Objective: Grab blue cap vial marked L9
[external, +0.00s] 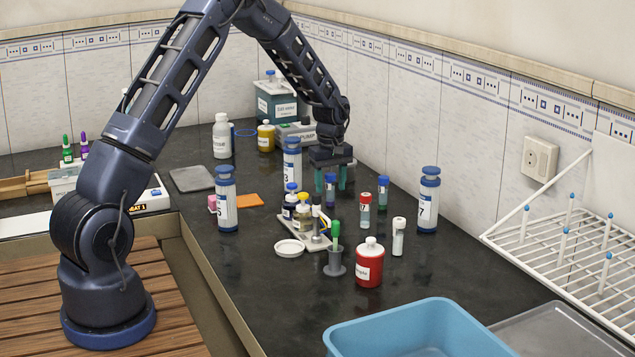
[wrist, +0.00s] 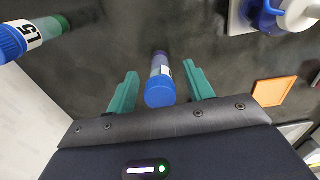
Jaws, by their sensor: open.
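A small vial with a blue cap (wrist: 160,94) and purple contents stands between the fingers of my gripper (wrist: 162,76) in the wrist view, with a gap on each side. Its label is turned so that I cannot read it. In the external view this vial (external: 330,192) stands by the green fingertips of my gripper (external: 331,178), which is open, low over the bench.
A red-capped vial (external: 366,211) and a white-capped vial (external: 398,238) stand nearby. Tall blue-capped bottles stand left (external: 226,200), behind (external: 291,160) and right (external: 428,202). A red bottle (external: 369,264), blue tub (external: 415,325) and wire rack (external: 560,240) are nearer the camera.

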